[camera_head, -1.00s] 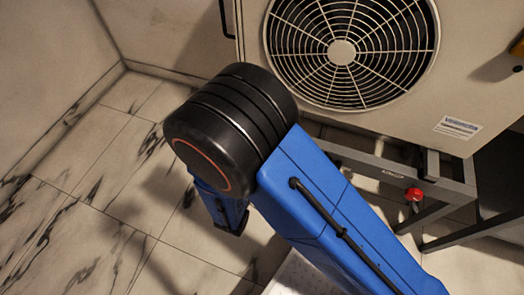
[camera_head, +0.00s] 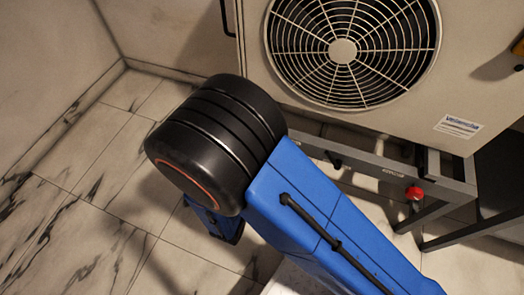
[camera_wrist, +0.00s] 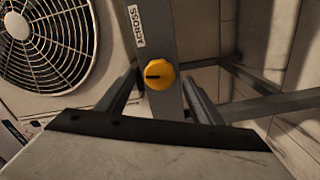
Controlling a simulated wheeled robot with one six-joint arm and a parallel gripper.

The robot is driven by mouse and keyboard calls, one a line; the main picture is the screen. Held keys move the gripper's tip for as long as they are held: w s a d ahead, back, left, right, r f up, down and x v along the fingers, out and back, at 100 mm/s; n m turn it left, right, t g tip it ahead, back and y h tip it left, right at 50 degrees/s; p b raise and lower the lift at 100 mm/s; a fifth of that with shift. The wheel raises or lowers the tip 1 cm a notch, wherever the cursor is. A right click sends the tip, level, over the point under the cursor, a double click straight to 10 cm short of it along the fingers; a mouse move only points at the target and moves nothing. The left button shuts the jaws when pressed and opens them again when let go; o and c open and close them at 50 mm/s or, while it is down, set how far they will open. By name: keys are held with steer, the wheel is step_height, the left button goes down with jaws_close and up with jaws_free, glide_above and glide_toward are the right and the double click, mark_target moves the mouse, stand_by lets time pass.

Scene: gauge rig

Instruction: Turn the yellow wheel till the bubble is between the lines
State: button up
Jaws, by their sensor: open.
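In the wrist view, the yellow wheel (camera_wrist: 158,76) with a dark mark on its left side sits on a grey beam (camera_wrist: 155,35), below a white label reading ACROSS. My gripper (camera_wrist: 161,80) is open, with one finger on each side of the wheel in the picture. I cannot tell how far the fingertips are from the wheel, and I see no grip on it. The bubble and its lines do not show in either view. In the head view, my arm shows, but my gripper does not.
A beige fan unit (camera_head: 450,90) stands above a grey metal frame (camera_head: 455,185). A red knob (camera_head: 414,193) is on the frame. A yellow part (camera_head: 518,46) shows at the right edge. Marble-tiled floor (camera_head: 70,225) is open at left.

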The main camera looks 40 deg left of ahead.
steer(key=v, duration=1.4)
steer(key=shift+s, duration=0.1)
